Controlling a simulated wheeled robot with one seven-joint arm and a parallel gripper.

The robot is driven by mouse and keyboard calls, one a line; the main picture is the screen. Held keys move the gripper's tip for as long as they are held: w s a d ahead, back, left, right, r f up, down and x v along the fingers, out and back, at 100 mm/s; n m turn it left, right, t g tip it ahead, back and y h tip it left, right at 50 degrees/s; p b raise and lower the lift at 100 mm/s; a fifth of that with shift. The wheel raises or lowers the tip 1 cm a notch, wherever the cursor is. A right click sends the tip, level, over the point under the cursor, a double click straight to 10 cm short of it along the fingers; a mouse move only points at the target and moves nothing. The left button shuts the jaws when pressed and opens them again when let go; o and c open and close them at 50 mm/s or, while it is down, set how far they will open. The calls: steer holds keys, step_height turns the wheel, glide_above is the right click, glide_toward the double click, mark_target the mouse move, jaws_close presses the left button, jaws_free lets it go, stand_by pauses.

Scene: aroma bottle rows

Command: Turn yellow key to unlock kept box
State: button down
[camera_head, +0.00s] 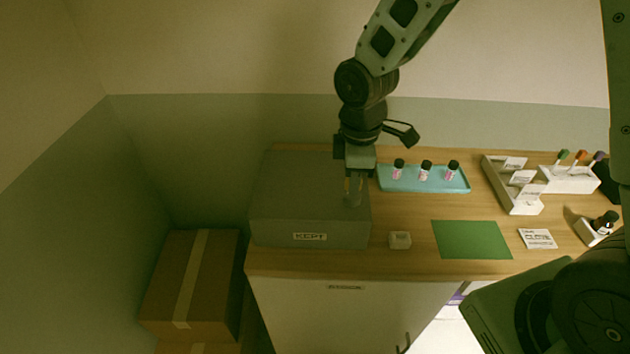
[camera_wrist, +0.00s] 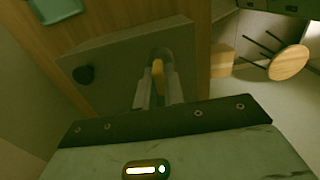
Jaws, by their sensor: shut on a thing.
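The kept box (camera_head: 280,215) is a grey closed box with a "KEPT" label, at the left end of the wooden counter. It also shows in the wrist view (camera_wrist: 120,65), with a dark round knob at its left. My gripper (camera_head: 354,190) points down at the right part of the box's top. In the wrist view my gripper (camera_wrist: 158,85) is shut on the yellow key (camera_wrist: 157,72), which shows between the fingers at a round fitting. The fingers hide most of the key, and I cannot tell how far it is turned.
A blue tray (camera_head: 440,187) with 3 small bottles is right of the box. Cardboard boxes (camera_head: 160,275) stand on the floor at left.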

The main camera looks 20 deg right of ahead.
steer(key=m+b, duration=0.1)
steer(key=m, duration=0.3)
steer(key=shift+f, duration=0.1)
steer(key=m, duration=0.5)
steer(key=m+p, duration=0.1)
steer(key=m, duration=0.4)
steer(key=shift+r, duration=0.2)
steer(key=m+p, duration=0.1)
steer(key=m, duration=0.2)
steer(key=shift+m, duration=0.4)
steer(key=c, duration=1.5)
jaws_free()
steer(key=shift+f, duration=0.1)
step_height(320, 180, up, 7)
steer(key=p, duration=0.6)
